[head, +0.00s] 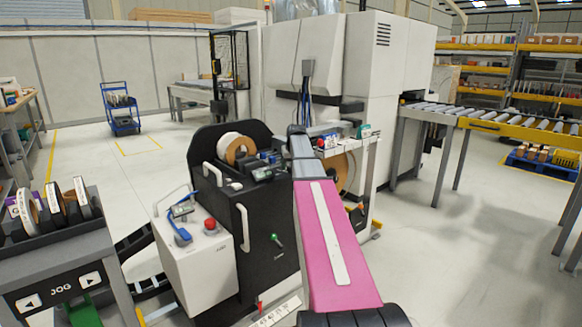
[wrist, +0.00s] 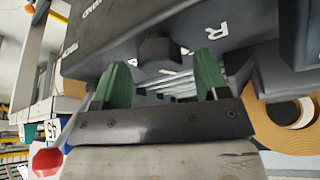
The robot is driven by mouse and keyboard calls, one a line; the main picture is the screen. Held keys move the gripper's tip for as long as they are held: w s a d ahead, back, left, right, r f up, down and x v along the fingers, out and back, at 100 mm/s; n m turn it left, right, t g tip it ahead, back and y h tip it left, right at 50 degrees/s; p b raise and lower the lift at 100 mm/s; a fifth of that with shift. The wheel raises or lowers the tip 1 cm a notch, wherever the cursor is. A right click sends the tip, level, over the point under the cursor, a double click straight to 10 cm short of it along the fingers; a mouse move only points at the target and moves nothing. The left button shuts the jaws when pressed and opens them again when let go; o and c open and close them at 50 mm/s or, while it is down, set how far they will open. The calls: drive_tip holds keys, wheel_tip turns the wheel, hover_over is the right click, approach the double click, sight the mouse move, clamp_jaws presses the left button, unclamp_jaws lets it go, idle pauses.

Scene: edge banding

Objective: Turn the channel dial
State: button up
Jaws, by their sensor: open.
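In the wrist view a dark round knob (wrist: 160,50), seemingly the channel dial, sticks out from the underside of a dark grey panel (wrist: 110,45). White lettering, partly cut off, is on the panel, with an "R" to the right of the knob. My gripper (wrist: 163,68) is open, its two green fingertips apart on the left and right of the knob. Nothing is held between them. I cannot tell whether either finger touches the knob. In the head view my pink arm reaches forward to the machine, and the dial cannot be made out there.
A brown tape roll (wrist: 290,118) is close on the right in the wrist view, and a red knob (wrist: 47,161) is at lower left. In the head view a black and white cart (head: 262,225) stands left of my arm, a roller conveyor (head: 490,115) to the right.

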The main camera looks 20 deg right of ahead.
drive_tip(key=shift+w+f, duration=0.15)
drive_tip(key=shift+f, duration=0.15)
drive_tip(key=shift+c, duration=0.4)
drive_tip(key=c, duration=0.8)
drive_tip(key=n+y, duration=0.2)
drive_tip(key=n, duration=0.3)
drive_tip(key=shift+d, duration=0.15)
drive_tip(key=shift+n+g+y, duration=0.6)
drive_tip(key=shift+n, duration=1.3)
